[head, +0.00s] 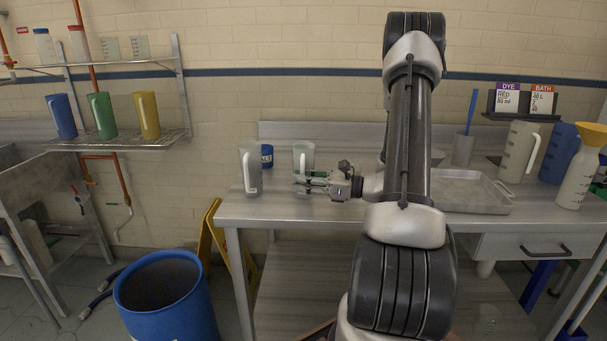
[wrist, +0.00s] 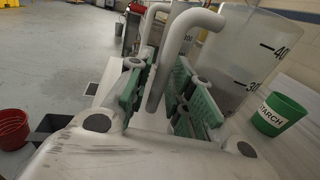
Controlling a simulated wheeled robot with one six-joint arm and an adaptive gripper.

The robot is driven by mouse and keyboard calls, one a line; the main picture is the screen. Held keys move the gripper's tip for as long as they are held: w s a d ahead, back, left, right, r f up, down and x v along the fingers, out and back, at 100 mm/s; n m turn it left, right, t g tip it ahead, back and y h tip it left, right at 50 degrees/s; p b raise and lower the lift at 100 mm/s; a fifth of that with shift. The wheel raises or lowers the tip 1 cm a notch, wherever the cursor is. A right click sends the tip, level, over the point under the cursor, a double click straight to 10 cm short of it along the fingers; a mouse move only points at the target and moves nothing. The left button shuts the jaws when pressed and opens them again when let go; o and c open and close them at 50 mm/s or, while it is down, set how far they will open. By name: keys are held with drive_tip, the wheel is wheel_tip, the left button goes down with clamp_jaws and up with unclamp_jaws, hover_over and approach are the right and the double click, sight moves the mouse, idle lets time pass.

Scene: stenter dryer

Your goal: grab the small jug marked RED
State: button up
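No RED mark is legible on any jug in view. Two pale translucent jugs stand at the left end of the bench: a front-left one (head: 251,170) and one behind my gripper (head: 303,155). My gripper (head: 304,180) is low over the bench, pointing left, in front of the second jug. In the wrist view its green-padded fingers (wrist: 160,98) are apart, with a grey jug handle (wrist: 168,65) between them. I cannot tell whether the pads touch the handle.
A small blue pot (head: 267,157) stands between the jugs. A green STARCH pot (wrist: 281,115) shows in the wrist view. A metal tray (head: 468,191) lies right of my arm. A card reading DYE RED 80 ml (head: 507,99) stands at the back right. A blue drum (head: 167,297) is below left.

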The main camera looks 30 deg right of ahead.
drive_tip(key=shift+a, duration=0.1)
drive_tip(key=shift+c, duration=0.4)
clamp_jaws()
drive_tip(key=shift+r, duration=0.15)
